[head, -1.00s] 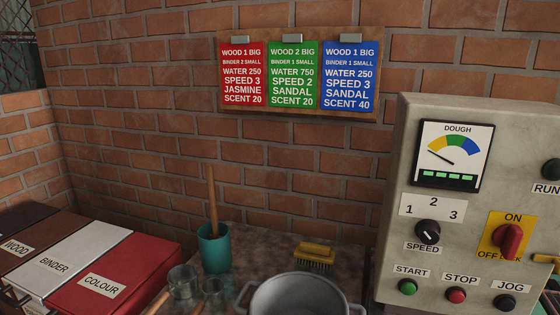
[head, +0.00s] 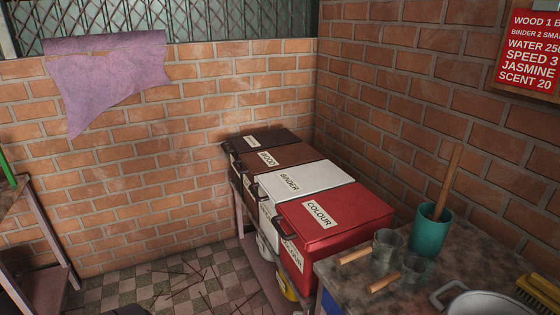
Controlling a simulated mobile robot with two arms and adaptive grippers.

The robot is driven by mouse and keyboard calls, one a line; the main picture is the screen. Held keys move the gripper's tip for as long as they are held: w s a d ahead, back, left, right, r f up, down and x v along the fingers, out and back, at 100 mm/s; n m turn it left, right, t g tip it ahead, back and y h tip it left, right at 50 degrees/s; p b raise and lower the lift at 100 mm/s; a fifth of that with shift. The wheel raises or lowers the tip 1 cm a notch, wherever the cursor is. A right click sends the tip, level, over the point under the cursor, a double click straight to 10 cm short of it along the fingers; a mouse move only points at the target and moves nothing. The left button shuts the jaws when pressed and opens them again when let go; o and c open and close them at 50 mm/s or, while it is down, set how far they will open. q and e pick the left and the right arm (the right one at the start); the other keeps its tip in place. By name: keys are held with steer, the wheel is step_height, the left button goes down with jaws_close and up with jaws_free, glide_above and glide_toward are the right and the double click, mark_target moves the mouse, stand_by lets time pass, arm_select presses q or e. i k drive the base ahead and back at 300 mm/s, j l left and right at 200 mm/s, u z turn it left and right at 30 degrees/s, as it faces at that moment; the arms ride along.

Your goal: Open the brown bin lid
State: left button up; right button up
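The brown bin (head: 276,158), labelled WOOD, stands in a row of bins in the corner, between a dark bin and the white BINDER bin. Its lid is shut and lies flat. A dark handle sits on its front left edge, partly hard to make out. Neither of my grippers shows in the head view.
The dark bin (head: 262,139), white bin (head: 303,178) and red COLOUR bin (head: 343,216) also have shut lids. A table (head: 338,269) at the lower right holds a teal cup (head: 430,236), glass measuring cups, a brush (head: 541,290) and a pot (head: 487,304). The checkered floor (head: 190,283) is partly littered with sticks.

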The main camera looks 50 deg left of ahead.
mark_target(257, 163)
steer(key=u, duration=1.75)
